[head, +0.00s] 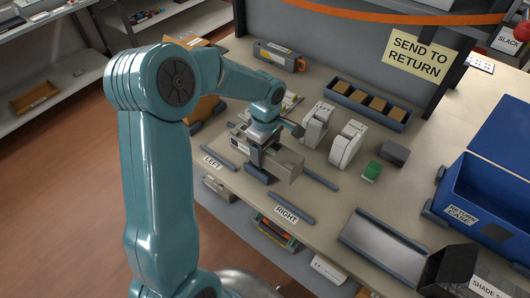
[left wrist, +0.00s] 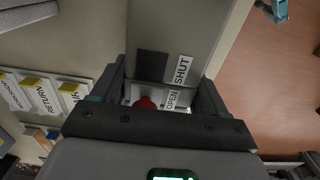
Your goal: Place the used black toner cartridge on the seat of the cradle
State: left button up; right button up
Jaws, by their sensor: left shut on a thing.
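My left gripper (head: 262,142) is over the bench between the LEFT and RIGHT labels. Its fingers are shut on a long grey cartridge (head: 287,164). In the left wrist view the cartridge (left wrist: 168,38) lies between the two fingers, with a black patch, SHUT and OPEN labels and a red part near the palm. A dark grey block (head: 257,174), which looks like part of the cradle, shows below the cartridge. The gripper and cartridge hide most of it, so I cannot tell whether they touch. My right gripper is not in view.
Two white labelled blocks (head: 347,145) stand right of the cartridge. Behind is a dark tray (head: 368,116) of brown blocks. Low dark bars (head: 291,208) lie around the cradle area.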

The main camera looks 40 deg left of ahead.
pick_arm(q)
jog(key=shift+f, duration=1.25)
jog(key=shift+f, duration=0.1)
jog(key=o, duration=1.3)
jog(key=shift+o, duration=0.2)
notch_tip(320, 180, up, 11)
jog(key=shift+r, duration=0.65)
